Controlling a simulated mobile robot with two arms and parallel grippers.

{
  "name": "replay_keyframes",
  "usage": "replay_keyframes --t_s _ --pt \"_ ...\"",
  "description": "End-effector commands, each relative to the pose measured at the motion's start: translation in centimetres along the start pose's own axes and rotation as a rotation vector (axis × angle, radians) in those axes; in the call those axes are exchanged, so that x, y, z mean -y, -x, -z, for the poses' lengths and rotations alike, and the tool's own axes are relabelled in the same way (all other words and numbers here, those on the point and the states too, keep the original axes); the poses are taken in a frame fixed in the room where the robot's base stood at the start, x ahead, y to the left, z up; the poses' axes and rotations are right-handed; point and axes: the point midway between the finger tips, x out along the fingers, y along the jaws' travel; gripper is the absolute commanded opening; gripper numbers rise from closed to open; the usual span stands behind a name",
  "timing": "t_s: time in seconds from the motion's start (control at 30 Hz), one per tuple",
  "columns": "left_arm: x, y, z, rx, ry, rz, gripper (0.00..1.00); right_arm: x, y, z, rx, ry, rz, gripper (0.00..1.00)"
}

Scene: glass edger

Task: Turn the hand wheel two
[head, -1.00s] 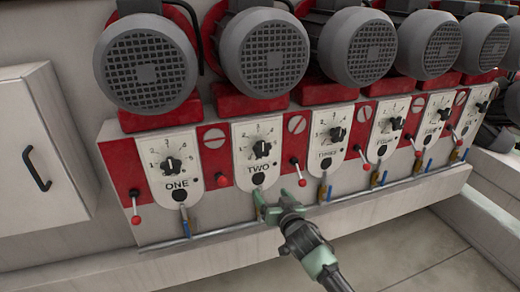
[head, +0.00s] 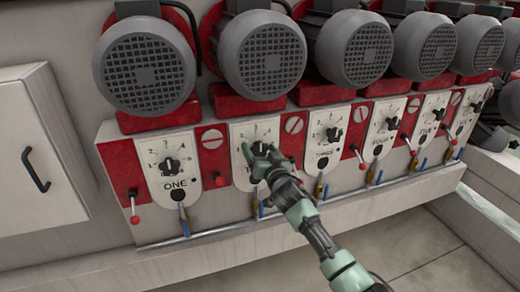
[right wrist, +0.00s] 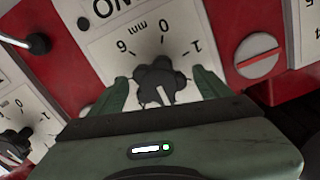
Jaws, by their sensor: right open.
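Hand wheel two is a black knob with a white pointer on a white numbered dial plate. In the right wrist view the knob (right wrist: 162,83) sits between the two fingers of my right gripper (right wrist: 163,88). The fingers stand apart on either side of it, and I cannot tell whether they touch it. In the head view my right gripper (head: 258,153) is over the dial plate of unit two (head: 242,131) and hides most of its knob and label. My left gripper is not in view.
Dial one (head: 171,166) is to the left and dial three (head: 333,134) to the right. Red-knobbed levers (head: 134,210) and blue-handled valves (head: 185,224) stick out along the panel. Grey motors (head: 264,55) overhang the dials. A slotted round fitting (right wrist: 257,55) is beside plate two.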

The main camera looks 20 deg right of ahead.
Motion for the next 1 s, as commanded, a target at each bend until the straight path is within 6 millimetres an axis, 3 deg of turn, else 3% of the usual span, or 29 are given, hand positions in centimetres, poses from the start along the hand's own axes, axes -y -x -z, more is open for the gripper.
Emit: replay_keyframes --t_s 0.27,0.4,0.5,0.77,1.0 --pt "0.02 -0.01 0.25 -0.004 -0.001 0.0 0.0 0.0 -0.09 -0.04 0.0 0.0 0.0 0.75" --pt "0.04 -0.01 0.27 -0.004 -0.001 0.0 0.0 -0.02 -0.08 -0.04 0.0 0.0 0.0 0.36" --pt "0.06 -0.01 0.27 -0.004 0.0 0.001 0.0 -0.02 -0.07 -0.05 0.0 0.0 0.0 0.16" --pt "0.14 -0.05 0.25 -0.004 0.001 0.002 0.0 -0.02 -0.06 -0.06 0.001 0.03 0.0 0.16" --pt "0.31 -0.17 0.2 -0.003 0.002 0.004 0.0 0.01 -0.06 -0.09 0.001 0.157 0.0 0.16"
